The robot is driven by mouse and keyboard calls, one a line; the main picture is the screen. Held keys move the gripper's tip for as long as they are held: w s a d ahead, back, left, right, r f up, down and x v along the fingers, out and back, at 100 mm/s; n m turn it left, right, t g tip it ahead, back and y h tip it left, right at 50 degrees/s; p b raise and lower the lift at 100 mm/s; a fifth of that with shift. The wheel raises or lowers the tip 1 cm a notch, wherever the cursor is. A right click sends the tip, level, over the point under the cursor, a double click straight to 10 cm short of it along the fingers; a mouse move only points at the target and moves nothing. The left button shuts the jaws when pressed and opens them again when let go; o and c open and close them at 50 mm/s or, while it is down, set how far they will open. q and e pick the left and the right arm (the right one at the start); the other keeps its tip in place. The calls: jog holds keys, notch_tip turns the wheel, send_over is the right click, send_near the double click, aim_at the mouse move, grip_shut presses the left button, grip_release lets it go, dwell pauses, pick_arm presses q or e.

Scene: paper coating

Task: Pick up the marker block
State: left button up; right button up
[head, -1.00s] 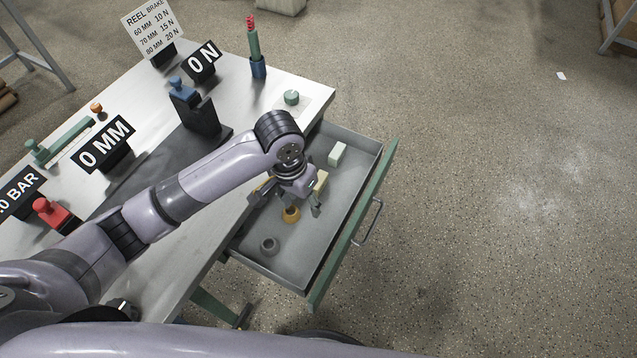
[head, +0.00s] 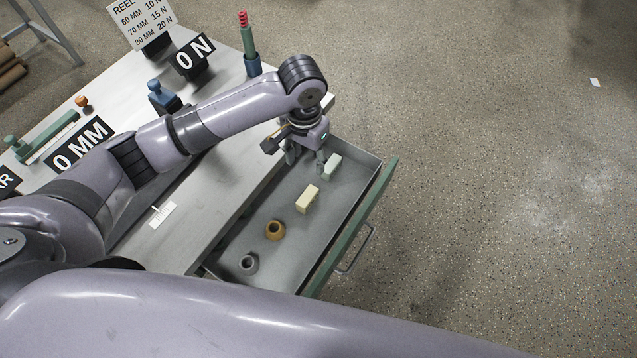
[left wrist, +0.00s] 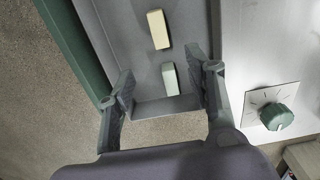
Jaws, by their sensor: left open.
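Two small blocks lie in the open drawer: a pale green-white block (head: 331,167) near its far end and a cream block (head: 307,199) closer to me. I cannot tell by marking which is the marker block. My left gripper (head: 306,160) is open and empty, at the drawer's far end beside the pale block. In the left wrist view my gripper's fingers (left wrist: 160,68) stand apart, with the pale block (left wrist: 169,77) showing between them and the cream block (left wrist: 158,30) beyond. The height of the fingers above the pale block is unclear. My right gripper is out of view.
The drawer (head: 215,262) has raised walls and a green front (head: 352,228). An orange ring (head: 274,230) and a grey ring (head: 248,263) also lie inside. The bench (head: 213,213) borders it on the left. A green knob (left wrist: 276,116) sits on the bench.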

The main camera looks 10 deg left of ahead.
pick_arm(q)
send_over(309, 194)
jog(key=f, duration=1.1)
jog(key=shift+w+f+b, duration=0.2)
jog(key=shift+w+b, duration=0.05)
jog(key=shift+b, duration=0.05)
jog(key=shift+s+f, duration=0.15)
jog(key=shift+f, duration=1.35)
jog(key=shift+s+f, duration=0.1)
jog(key=shift+f, duration=1.35)
jog(key=shift+c, duration=0.2)
jog(key=c, duration=1.1)
jog(key=shift+r, duration=0.15)
